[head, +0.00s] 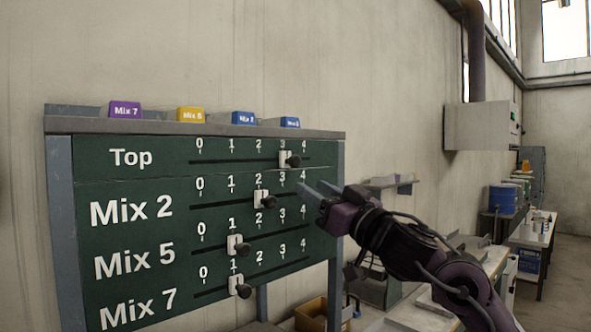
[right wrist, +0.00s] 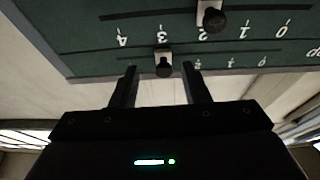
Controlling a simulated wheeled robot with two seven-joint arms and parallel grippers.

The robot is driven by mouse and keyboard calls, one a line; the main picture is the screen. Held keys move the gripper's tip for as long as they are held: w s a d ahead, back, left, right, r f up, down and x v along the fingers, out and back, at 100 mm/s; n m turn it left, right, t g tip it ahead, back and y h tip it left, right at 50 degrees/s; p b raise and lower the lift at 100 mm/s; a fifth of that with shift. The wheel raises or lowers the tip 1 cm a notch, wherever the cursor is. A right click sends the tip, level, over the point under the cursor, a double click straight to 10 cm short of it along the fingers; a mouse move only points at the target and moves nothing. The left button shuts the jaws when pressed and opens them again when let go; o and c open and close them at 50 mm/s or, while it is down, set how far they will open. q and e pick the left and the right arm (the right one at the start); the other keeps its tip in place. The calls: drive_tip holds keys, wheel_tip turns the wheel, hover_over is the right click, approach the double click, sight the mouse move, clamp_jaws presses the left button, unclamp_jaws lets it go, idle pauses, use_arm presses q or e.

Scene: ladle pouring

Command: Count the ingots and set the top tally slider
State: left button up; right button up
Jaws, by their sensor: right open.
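The green tally board (head: 150,225) has rows labelled Top, Mix 2, Mix 5 and Mix 7. The top slider (head: 286,160) sits at 3. The Mix 2 slider (head: 262,200) is at 2; the Mix 5 slider (head: 237,245) and Mix 7 slider (head: 239,287) are at 1. Labelled ingot-like blocks stand on the board's top ledge: purple (head: 125,110), yellow (head: 190,115) and two blue (head: 243,118). My right gripper (head: 318,188) is open and empty by the board's right side. In the right wrist view, the top slider (right wrist: 163,62) appears between its fingertips, apparently ungripped.
A grey wall box (head: 480,126) with a pipe hangs at the right. Blue containers (head: 502,198) and workbenches stand farther back. A cardboard box (head: 312,314) is low beside the board. The wall left of the board is bare.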

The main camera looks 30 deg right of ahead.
sight(297, 164)
drive_tip(key=w+r+p, duration=0.1)
drive_tip(key=w, duration=0.1)
drive_tip(key=w+a+r+p, duration=0.1)
drive_tip(key=r+p, duration=0.1)
drive_tip(key=w+a+r+p, duration=0.1)
drive_tip(key=w+r+p, duration=0.1)
drive_tip(key=shift+w+r, duration=0.2)
drive_tip(key=shift+w, duration=0.15)
drive_tip(key=shift+d+f, duration=0.1)
clamp_jaws()
